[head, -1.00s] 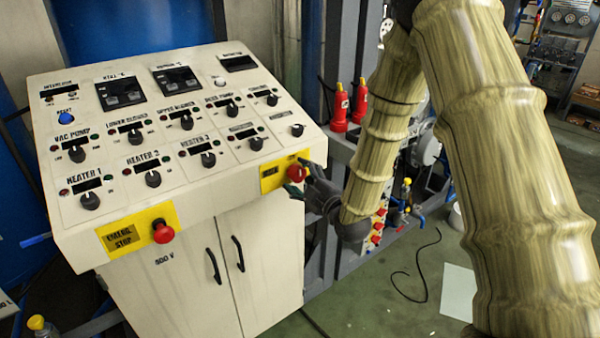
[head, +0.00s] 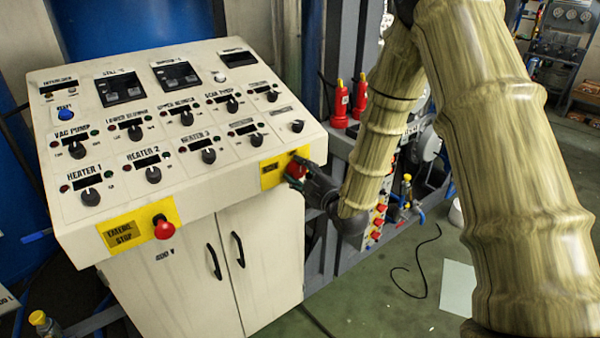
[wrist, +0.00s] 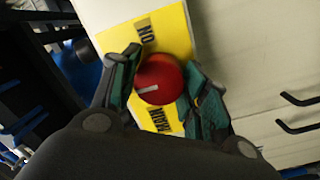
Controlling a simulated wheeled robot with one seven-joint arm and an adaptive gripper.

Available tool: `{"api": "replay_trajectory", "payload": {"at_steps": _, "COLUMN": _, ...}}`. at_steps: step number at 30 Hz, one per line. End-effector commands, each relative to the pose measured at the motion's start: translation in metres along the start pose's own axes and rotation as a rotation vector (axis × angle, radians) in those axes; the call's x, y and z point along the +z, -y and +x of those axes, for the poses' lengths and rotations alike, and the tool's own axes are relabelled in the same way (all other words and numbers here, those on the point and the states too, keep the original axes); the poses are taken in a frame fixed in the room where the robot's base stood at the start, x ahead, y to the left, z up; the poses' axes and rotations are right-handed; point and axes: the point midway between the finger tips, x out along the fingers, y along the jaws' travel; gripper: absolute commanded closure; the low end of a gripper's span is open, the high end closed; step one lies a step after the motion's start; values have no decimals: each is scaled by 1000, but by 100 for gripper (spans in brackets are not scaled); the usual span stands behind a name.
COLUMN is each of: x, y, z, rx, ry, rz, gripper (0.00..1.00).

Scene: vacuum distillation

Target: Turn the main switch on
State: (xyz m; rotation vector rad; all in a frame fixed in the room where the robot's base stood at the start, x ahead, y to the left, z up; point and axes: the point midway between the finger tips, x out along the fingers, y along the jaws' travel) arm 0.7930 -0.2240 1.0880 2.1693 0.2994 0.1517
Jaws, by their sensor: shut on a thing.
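The main switch is a red round knob (wrist: 160,76) with a white mark, on a yellow plate (wrist: 172,32) labelled "ON" and "MAIN". In the head view, the red knob (head: 298,168) is on the right of the console's front face, partly hidden by my gripper (head: 301,179). In the wrist view, the green-padded fingers of my gripper (wrist: 158,88) lie on either side of the knob and are shut on it.
The white console (head: 215,189) carries several black knobs and displays. A red emergency stop button (head: 163,228) is at the front left. Cabinet doors with black handles (head: 238,250) are below. Two red objects (head: 341,105) stand behind on the right.

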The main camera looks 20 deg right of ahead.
Motion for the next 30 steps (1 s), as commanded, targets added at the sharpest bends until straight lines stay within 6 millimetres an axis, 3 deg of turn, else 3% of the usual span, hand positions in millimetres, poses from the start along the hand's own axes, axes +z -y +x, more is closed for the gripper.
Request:
{"api": "replay_trajectory", "payload": {"at_steps": 11, "x": 1, "y": 1, "z": 0, "rx": -11, "ry": 8, "rz": 228, "gripper": 79}}
{"api": "replay_trajectory", "payload": {"at_steps": 30, "x": 1, "y": 0, "z": 0, "rx": -49, "ry": 35, "rz": 835, "gripper": 79}}
